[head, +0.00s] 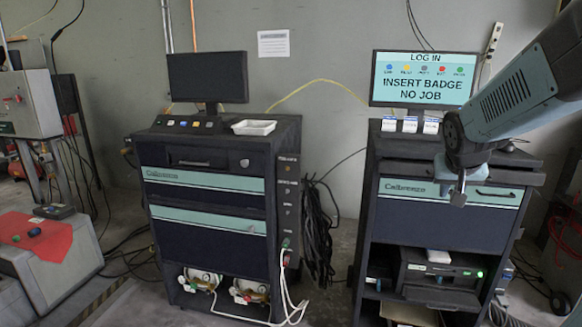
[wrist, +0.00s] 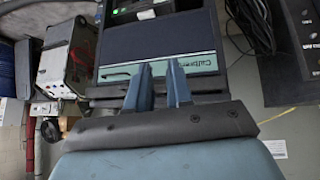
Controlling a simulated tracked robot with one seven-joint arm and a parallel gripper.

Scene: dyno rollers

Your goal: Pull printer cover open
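The printer (head: 440,272) is a dark box with a green light on the open shelf of the right cabinet (head: 447,215). A white item (head: 438,256) lies on its top. I cannot make out the cover's edge or whether it is shut. In the wrist view, turned upside down, part of the printer (wrist: 135,14) shows at the top edge. My gripper (head: 458,198) is in front of the cabinet's upper panel, above the printer and apart from it. In the wrist view my gripper (wrist: 159,68) has its two blue fingers apart, with nothing between them.
A drawer handle (head: 495,193) sits right of my gripper. A pulled-out ledge (head: 410,171) juts above the panel. Another cabinet (head: 215,205) stands left, with hanging black cables (head: 318,230) between. Floor shows between the cabinets.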

